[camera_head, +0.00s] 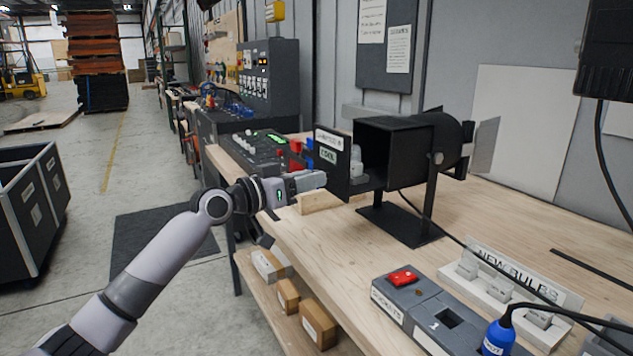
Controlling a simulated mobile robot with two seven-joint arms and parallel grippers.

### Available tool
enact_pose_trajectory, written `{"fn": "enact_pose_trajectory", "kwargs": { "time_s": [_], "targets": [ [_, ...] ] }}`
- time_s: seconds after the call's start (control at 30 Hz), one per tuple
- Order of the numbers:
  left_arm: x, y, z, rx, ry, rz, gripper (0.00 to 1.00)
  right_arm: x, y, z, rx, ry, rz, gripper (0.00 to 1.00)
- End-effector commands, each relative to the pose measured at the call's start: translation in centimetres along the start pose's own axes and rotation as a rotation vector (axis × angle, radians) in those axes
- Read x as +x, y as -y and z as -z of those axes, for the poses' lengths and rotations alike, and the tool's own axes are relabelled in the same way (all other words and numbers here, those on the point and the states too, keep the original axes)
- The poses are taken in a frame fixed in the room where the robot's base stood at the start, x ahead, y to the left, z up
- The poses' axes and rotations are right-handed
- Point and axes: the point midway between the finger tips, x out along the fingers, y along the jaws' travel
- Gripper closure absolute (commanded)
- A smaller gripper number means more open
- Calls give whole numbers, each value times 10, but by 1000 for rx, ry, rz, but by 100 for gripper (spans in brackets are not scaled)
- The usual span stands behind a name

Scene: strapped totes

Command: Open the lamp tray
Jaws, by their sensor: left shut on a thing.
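The black lamp housing (425,143) stands on a stand on the wooden workbench, its box open toward the left. The lamp tray (330,158) is drawn out of it to the left; its upright front panel has white labels, one reading "COOL". A pale bulb (357,166) stands upright on the tray behind that panel. My left gripper (318,180) is at the outer face of the panel, shut on what seems to be the tray's handle, which the fingers hide. My right gripper is not in view.
The workbench (480,210) has a "NEW BULBS" rack (515,278), a grey box (405,305) with a red item on top, and a blue plug (497,338) at the front right. A black cable crosses the bench. A control panel (255,148) stands beyond the tray.

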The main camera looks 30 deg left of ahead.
Motion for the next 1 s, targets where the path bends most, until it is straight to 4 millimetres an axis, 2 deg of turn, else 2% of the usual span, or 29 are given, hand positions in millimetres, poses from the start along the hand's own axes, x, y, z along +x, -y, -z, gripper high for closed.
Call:
{"fn": "enact_pose_trajectory", "kwargs": {
  "time_s": [0.43, 0.47, 0.5, 0.53, 0.87, 1.0],
  "targets": [
    [-6, 1, 1, 1, -1, 1, 100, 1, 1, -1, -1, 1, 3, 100],
    [-5, 1, 1, 1, -1, 1, 64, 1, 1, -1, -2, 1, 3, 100],
    [-5, 1, 1, 1, -1, 1, 51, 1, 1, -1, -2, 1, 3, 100],
    [-5, 1, 1, 1, -1, 1, 42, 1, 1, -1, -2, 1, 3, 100],
    [-7, 1, 0, 1, -1, 1, 42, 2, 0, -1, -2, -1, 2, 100],
    [-17, 2, -1, 1, 0, 2, 42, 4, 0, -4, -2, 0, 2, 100]
  ]
}}
